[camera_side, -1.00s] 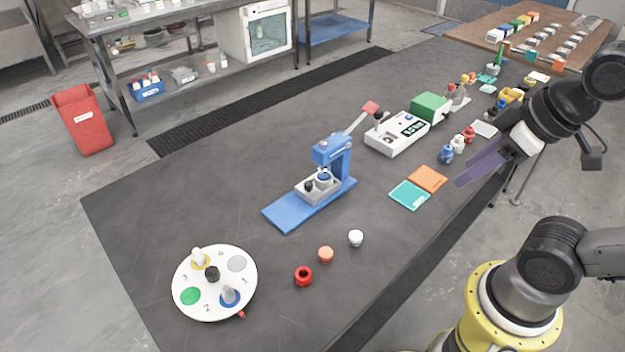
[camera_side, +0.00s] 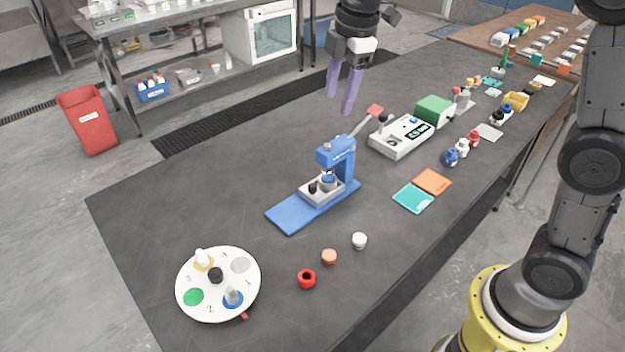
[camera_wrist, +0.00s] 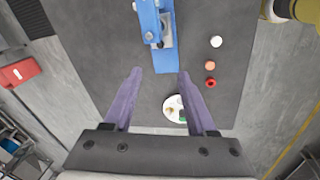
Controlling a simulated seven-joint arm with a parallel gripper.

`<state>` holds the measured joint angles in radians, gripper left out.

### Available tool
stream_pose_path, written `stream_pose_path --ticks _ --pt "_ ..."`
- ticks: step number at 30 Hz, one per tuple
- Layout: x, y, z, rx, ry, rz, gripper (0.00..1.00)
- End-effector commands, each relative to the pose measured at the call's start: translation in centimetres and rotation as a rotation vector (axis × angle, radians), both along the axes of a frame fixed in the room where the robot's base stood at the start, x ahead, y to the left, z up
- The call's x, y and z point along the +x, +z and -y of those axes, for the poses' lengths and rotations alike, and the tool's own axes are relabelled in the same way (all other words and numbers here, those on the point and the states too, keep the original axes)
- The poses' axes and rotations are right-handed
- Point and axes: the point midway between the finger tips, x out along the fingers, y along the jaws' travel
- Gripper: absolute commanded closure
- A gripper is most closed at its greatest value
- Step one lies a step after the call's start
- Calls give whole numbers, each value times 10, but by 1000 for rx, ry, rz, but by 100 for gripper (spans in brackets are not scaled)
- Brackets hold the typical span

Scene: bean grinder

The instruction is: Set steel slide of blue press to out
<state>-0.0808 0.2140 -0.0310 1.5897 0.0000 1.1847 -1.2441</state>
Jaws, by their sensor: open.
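The blue press (camera_side: 338,160) stands upright on its long blue base (camera_side: 290,215) in the middle of the dark table. Its steel slide (camera_side: 321,190) sits on the base under the press head, with a small black knob on it. A lever with a red grip (camera_side: 375,111) rises from the press head. The press also shows at the top of the wrist view (camera_wrist: 150,22), with part of the steel slide (camera_wrist: 167,30) beside it. My gripper (camera_side: 345,100) is open and empty, fingers pointing down, in the air above and behind the press. It touches nothing.
A white round dial plate (camera_side: 220,304) with pegs is at the front left. Red, orange and white small pieces (camera_side: 329,257) lie right of the base. A grey-white device with a green block (camera_side: 434,108) stands behind right. Teal and orange pads (camera_side: 413,198) lie nearby.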

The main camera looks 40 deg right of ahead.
Motion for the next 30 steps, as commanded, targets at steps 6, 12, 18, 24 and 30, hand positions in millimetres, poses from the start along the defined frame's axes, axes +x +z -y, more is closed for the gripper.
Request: stream_pose_path --ticks 6,12,18,24,30 --pt "46 -65 -15 -13 41 -115 43" --pt "50 -99 -21 -19 48 -180 43" --pt "49 -119 -21 -20 50 -187 43" --pt "48 -157 -21 -20 49 -190 43" --pt "49 -196 -21 -20 49 -187 43"
